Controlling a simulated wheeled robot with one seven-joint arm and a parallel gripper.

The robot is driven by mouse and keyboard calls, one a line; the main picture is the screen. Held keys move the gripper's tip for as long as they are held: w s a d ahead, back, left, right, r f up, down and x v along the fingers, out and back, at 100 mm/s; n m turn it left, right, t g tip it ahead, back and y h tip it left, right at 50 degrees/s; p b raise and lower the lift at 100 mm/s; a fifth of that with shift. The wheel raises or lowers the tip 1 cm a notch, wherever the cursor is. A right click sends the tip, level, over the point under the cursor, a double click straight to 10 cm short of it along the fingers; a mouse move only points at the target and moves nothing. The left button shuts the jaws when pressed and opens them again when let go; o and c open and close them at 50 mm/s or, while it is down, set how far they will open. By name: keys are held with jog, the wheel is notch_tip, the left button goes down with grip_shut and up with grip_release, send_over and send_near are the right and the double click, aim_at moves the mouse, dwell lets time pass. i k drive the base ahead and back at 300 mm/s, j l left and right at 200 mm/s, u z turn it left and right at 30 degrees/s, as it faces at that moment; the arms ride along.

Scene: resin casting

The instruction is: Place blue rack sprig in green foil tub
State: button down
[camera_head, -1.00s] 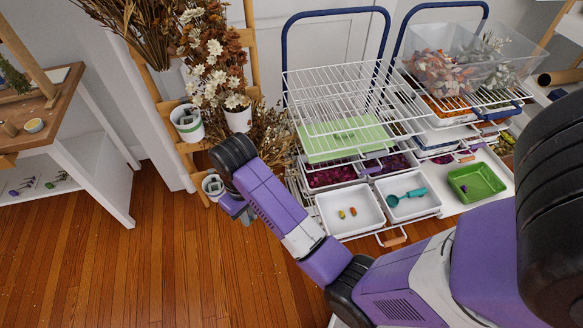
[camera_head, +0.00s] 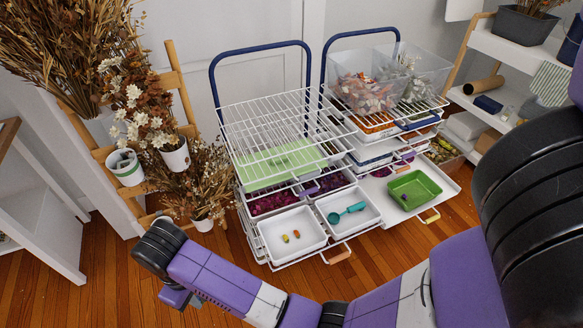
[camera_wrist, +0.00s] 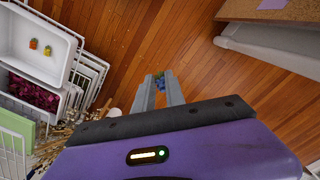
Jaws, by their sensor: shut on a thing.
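In the wrist view my gripper (camera_wrist: 159,82) is shut on a small blue sprig with a green end (camera_wrist: 160,79), held between the fingertips above the wooden floor. In the head view the end of my arm is at the lower left; the fingers and sprig cannot be made out there. The green foil tub (camera_head: 427,182) sits on a white pulled-out shelf to the right of the rack, well apart from my gripper. A small dark purplish bit (camera_head: 405,197) shows inside the tub.
A wire rack cart (camera_head: 265,125) has pulled-out white trays, one with small orange and yellow pieces (camera_head: 291,236), one with a teal scoop (camera_head: 346,212). Dried flowers and a wooden ladder stand (camera_head: 180,85) are at left. Open floor lies in front.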

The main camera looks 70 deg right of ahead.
aim_at(418, 191)
jog(key=z, duration=1.55)
jog(key=i+l+z, duration=0.1)
jog(key=i+z, duration=0.4)
jog(key=z, duration=0.15)
